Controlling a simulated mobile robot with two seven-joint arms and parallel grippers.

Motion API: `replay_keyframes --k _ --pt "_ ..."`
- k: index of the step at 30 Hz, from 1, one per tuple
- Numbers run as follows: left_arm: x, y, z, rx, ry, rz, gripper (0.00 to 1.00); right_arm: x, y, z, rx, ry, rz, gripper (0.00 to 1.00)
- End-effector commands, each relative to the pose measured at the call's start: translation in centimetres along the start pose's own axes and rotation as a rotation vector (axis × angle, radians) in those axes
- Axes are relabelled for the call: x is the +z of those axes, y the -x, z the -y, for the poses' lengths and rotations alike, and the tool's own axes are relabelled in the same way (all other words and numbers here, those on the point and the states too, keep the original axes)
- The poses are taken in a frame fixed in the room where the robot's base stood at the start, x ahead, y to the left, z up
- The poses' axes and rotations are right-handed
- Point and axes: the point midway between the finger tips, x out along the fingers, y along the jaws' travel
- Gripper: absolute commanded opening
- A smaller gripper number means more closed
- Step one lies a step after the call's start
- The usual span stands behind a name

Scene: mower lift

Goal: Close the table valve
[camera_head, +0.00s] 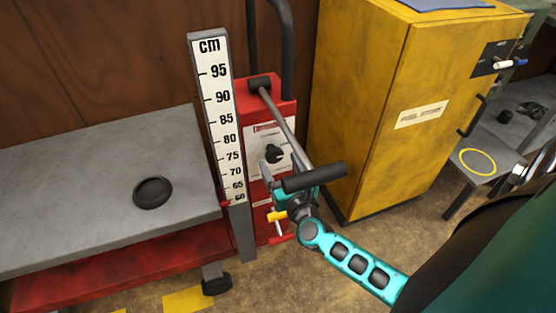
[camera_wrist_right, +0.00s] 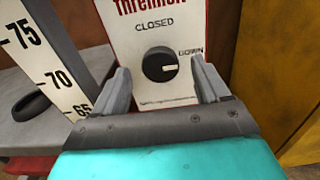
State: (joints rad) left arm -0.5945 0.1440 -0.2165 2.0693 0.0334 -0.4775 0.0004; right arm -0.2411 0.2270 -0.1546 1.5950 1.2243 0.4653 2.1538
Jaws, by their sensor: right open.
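The valve is a round black knob (camera_head: 274,153) on the white label plate of the red lift column. In the right wrist view the knob (camera_wrist_right: 160,65) has its white mark pointing right, toward the word DOWN; CLOSED is printed above it. My right gripper (camera_head: 268,174) is open in front of the plate, just below the knob in the head view. In the wrist view its two grey fingers stand left and right of the knob, with a gap on each side. Whether the fingertips reach the knob's depth is unclear. My left gripper is not in view.
A pump lever with a black grip (camera_head: 314,176) slants down from the column across my right gripper. A cm scale (camera_head: 215,120) stands left of the column, beside the grey lift table (camera_head: 80,190) with a black disc (camera_head: 153,192). A yellow cabinet (camera_head: 385,110) stands close on the right.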

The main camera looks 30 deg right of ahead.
Motion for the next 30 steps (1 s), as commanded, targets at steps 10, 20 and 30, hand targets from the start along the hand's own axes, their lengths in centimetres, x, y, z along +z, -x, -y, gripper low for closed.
replay_keyframes --k 10,20,30 --pt "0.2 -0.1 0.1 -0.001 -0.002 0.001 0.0 0.0 -2.1 0.0 0.0 -0.001 -0.001 0.75" --pt "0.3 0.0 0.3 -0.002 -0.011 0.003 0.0 0.0 -2.0 0.0 0.0 0.0 -0.001 0.6" --pt "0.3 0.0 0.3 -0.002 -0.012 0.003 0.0 0.0 -2.0 0.0 0.0 0.0 -0.001 0.28"
